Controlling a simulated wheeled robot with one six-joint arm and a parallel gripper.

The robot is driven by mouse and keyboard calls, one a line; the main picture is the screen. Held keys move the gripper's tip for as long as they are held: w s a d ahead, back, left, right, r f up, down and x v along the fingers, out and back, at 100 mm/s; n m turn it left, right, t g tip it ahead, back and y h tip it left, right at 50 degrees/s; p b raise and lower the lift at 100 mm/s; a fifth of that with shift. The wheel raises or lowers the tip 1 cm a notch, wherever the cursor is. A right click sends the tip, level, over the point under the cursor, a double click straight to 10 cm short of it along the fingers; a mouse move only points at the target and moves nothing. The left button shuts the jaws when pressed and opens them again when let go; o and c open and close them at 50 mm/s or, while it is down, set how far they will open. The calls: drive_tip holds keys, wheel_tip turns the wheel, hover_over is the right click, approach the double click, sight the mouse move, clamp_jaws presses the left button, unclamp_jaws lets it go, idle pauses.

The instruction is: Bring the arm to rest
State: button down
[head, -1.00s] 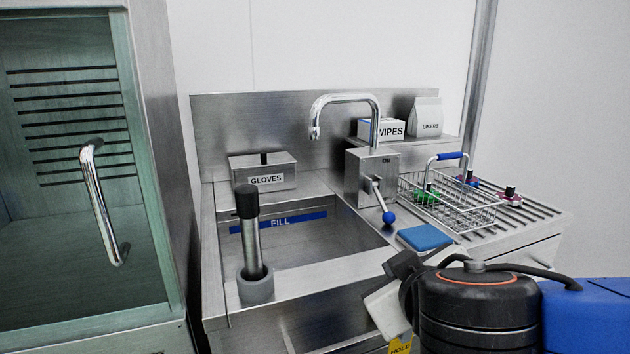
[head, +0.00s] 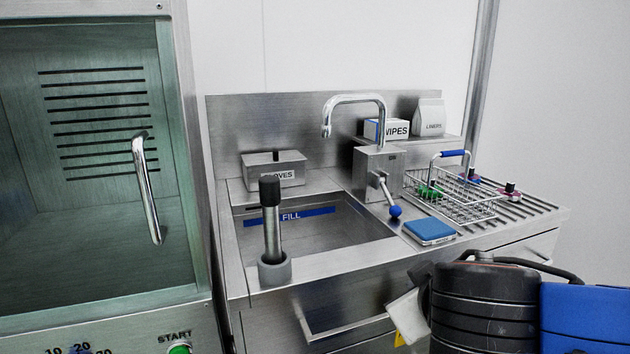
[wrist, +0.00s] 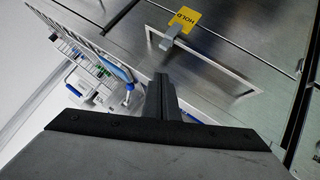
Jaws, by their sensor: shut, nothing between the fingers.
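My gripper (wrist: 163,98) shows in the wrist view as a dark narrow pair of fingers, shut and empty, in front of the steel counter front. In the head view my arm fills the lower right, and the fingertips are hidden there. The fingers appear apart from the wire basket (wrist: 85,55) and from the yellow HOLD tag (wrist: 181,20) in the wrist view.
A steel sink (head: 330,265) with a faucet (head: 354,99), a blue-knobbed lever (head: 394,211) and a blue pad (head: 429,229) stands ahead. The wire basket (head: 468,209) sits on the ribbed drainboard. A glass-fronted cabinet with a handle (head: 147,188) is at left.

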drive_tip(key=s+d+f+m+g+y, duration=0.1)
drive_tip(key=s+d+f+m+g, duration=0.1)
drive_tip(key=d+f, duration=0.4)
drive_tip(key=s+d+f+m+g, duration=0.3)
drive_tip(key=d+f+g, duration=0.1)
drive_tip(key=d+f, duration=0.2)
drive_tip(key=shift+s+f+y, duration=0.3)
drive_tip(key=shift+f+y, duration=0.1)
drive_tip(key=shift+f, duration=0.1)
idle(1.0)
